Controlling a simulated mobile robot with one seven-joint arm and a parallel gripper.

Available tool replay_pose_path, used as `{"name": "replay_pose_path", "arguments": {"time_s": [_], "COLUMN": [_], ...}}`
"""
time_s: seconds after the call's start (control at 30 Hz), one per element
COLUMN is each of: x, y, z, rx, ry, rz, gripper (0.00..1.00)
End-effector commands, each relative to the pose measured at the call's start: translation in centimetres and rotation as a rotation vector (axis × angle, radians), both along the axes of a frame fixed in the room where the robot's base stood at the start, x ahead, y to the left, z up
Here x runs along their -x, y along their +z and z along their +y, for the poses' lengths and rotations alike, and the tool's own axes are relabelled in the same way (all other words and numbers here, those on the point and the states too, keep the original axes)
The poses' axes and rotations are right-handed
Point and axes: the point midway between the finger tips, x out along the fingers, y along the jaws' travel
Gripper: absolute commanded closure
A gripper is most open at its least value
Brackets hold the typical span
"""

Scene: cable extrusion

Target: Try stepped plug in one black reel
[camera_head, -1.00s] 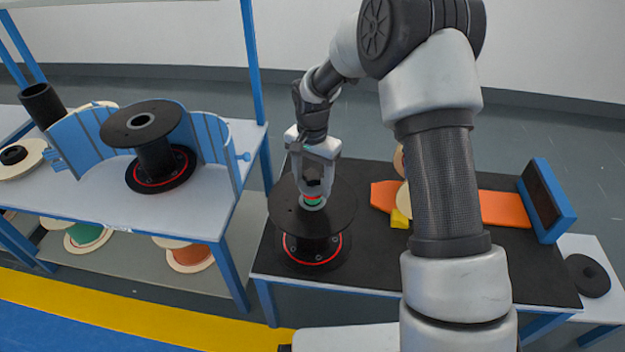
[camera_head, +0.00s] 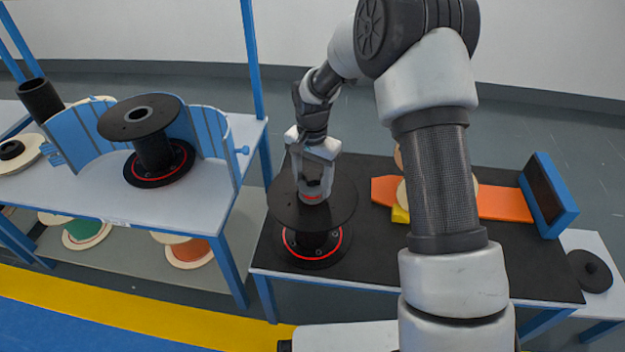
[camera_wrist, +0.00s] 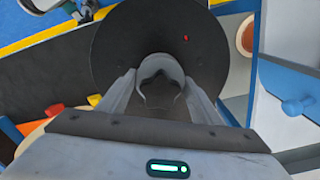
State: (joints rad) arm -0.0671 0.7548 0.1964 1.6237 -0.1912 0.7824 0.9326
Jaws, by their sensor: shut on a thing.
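A black reel (camera_head: 340,207) with a red ring on its lower flange stands upright on the black-topped table (camera_head: 395,262). My gripper (camera_head: 314,192) is over the centre of its top flange, fingers pointing down. In the wrist view, the fingers (camera_wrist: 158,100) straddle the hub centre of the round black flange (camera_wrist: 112,50).
A second black reel (camera_head: 140,118) stands on the left bench beside blue curved panels (camera_head: 75,140). Orange pieces (camera_head: 503,205), a yellow block (camera_head: 400,215) and a blue-framed panel (camera_head: 548,198) lie right of the reel. A black disc (camera_head: 590,270) sits on a side table.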

Motion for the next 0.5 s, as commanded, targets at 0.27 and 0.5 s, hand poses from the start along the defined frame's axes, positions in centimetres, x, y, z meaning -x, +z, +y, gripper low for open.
{"name": "replay_pose_path", "arguments": {"time_s": [0.27, 0.5], "x": [0.00, 0.00], "y": [-0.76, -0.73], "z": [0.02, 0.01], "rx": [0.000, 0.000], "ry": [0.000, 0.000], "rz": [0.000, 0.000], "gripper": [0.67, 0.19]}}
